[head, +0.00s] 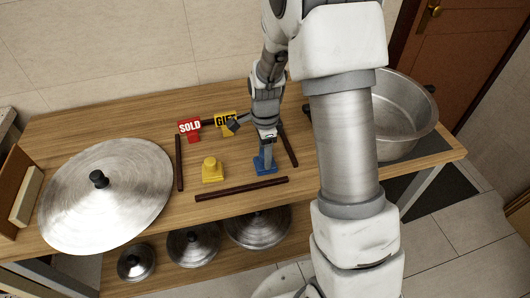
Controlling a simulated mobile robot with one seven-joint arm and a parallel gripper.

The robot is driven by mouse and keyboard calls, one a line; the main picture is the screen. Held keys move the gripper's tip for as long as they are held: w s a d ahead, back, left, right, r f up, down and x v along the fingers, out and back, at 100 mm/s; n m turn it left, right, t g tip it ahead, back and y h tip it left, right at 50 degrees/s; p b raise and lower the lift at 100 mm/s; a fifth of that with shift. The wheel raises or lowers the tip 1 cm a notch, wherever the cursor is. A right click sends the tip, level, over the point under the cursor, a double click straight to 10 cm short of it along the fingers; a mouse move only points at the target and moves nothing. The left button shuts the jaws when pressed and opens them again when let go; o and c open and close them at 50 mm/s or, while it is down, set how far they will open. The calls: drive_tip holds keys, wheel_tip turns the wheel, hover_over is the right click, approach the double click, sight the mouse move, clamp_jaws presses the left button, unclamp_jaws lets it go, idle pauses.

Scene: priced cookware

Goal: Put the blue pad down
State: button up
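The blue pad (260,164) is low at the tabletop, inside an area edged by dark brown strips, right of a yellow pad (212,172) with a raised knob. My gripper (268,152) points down with its fingers at the top of the blue pad, hiding its upper part. The fingers show nearly edge-on, so I cannot tell whether they are closed on it. I also cannot tell whether the pad's underside touches the wood.
Dark strips lie in front (241,189), left (179,163) and right (289,147). A red SOLD sign (189,128) and yellow GIFT sign (224,119) stand behind. A large lid (108,205) is at left, a metal pot (405,115) at right. Smaller lids (193,245) sit on the lower shelf.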

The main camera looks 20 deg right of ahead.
drive_tip(key=shift+o, duration=0.4)
drive_tip(key=shift+r, duration=0.3)
wheel_tip(320, 180, up, 11)
drive_tip(key=p, duration=0.2)
drive_tip(key=s+r+n+t, duration=0.3)
drive_tip(key=s+r+n, duration=0.55)
drive_tip(key=r, duration=0.35)
drive_tip(key=s+r+n+t, duration=0.2)
drive_tip(key=s+r+n, duration=0.1)
drive_tip(key=s+n, duration=0.6)
drive_tip(key=s, duration=0.3)
drive_tip(key=shift+r+t, duration=0.15)
drive_tip(key=shift+t, duration=0.15)
drive_tip(key=shift+r+n, duration=0.1)
drive_tip(key=shift+n, duration=0.15)
